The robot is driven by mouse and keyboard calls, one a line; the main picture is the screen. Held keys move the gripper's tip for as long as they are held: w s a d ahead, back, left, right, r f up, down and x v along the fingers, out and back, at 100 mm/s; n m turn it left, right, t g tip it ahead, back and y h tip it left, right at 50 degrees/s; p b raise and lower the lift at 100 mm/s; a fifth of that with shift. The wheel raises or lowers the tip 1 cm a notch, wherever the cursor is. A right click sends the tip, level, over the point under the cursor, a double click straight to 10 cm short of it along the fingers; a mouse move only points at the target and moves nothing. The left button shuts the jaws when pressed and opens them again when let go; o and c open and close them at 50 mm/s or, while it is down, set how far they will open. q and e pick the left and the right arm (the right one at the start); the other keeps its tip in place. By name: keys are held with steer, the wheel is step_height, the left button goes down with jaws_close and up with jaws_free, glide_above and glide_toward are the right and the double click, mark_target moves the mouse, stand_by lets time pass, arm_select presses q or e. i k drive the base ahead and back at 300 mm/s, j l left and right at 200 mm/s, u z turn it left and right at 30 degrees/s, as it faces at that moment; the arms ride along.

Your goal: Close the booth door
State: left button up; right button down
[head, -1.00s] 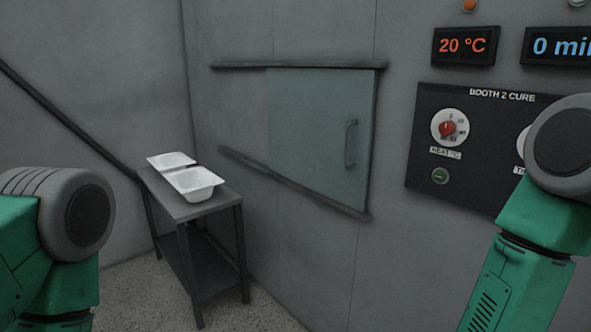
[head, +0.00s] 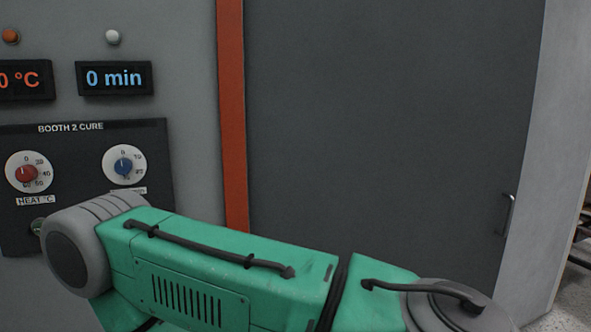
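A large dark grey door panel (head: 385,120) fills the middle and right of the head view. A small dark bar handle (head: 507,214) is near its right edge. An upright orange strip (head: 232,110) runs along its left side. I cannot tell from this view whether the panel is shut in its frame or standing open. One of my green arms crosses the bottom of the view in front of the panel and hides its lower part. Neither gripper shows.
The control board (head: 88,165) with a red heat knob (head: 27,173) and a blue knob (head: 124,166) is on the wall at left. A display above reads 0 min (head: 114,78). A light grey wall (head: 550,170) stands right of the panel, with speckled floor (head: 572,295) beyond.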

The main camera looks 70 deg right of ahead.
mark_target(393, 132)
steer(key=z, duration=2.75)
